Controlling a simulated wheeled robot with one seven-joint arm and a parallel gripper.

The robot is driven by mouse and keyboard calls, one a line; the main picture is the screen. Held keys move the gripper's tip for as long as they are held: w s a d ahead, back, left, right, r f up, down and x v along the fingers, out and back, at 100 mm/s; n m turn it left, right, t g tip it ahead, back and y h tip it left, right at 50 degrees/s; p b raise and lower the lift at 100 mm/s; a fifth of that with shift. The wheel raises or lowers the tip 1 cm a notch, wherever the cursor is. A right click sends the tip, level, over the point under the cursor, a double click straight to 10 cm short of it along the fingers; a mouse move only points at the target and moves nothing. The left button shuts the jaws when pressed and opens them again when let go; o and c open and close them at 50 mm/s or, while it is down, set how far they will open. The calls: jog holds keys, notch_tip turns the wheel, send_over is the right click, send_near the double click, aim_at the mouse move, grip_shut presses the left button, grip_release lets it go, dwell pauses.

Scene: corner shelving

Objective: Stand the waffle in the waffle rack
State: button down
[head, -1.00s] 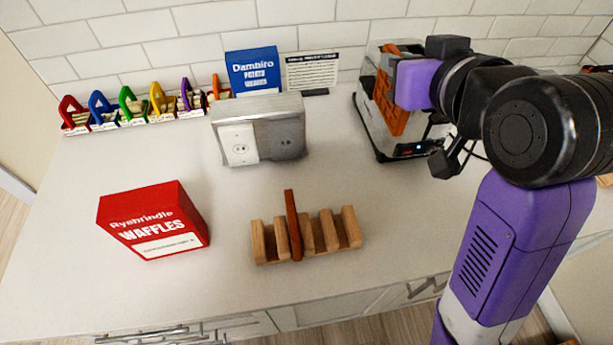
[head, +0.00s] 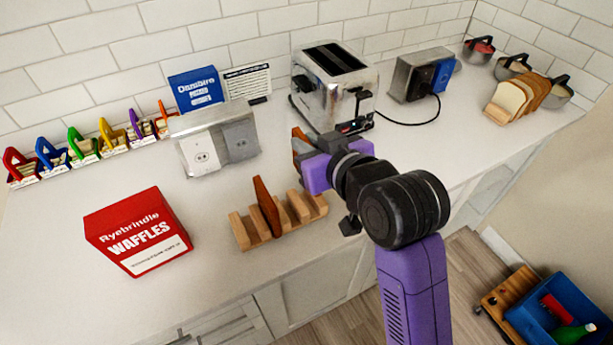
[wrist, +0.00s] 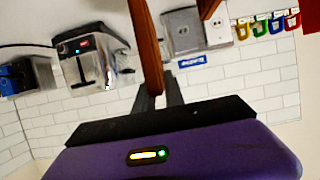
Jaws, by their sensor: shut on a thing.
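My gripper (head: 312,160) is shut on an orange-brown waffle (head: 299,142), held in front of the toaster (head: 333,100) and behind the right end of the waffle rack. In the wrist view the held waffle (wrist: 146,45) appears edge-on between the dark fingers (wrist: 160,95). The wooden waffle rack (head: 300,208) sits near the counter's front edge. Another brown waffle (head: 266,206) stands upright in a slot toward its left side. The slots to the right look empty. Much of the held waffle is hidden by my gripper.
A red waffle box (head: 138,230) stands left of the rack. A metal outlet box (head: 215,140) stands behind it. A second outlet box (head: 420,75) and a bread rack (head: 515,100) are at the right. Counter around the rack is clear.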

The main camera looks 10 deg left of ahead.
notch_tip(320, 180, down, 9)
dwell(0.4)
jog(key=shift+f, duration=0.2)
jog(key=c, duration=1.4)
grip_release()
jog(key=shift+r, duration=0.2)
jog(key=v, duration=1.2)
jog(key=shift+b, duration=0.45)
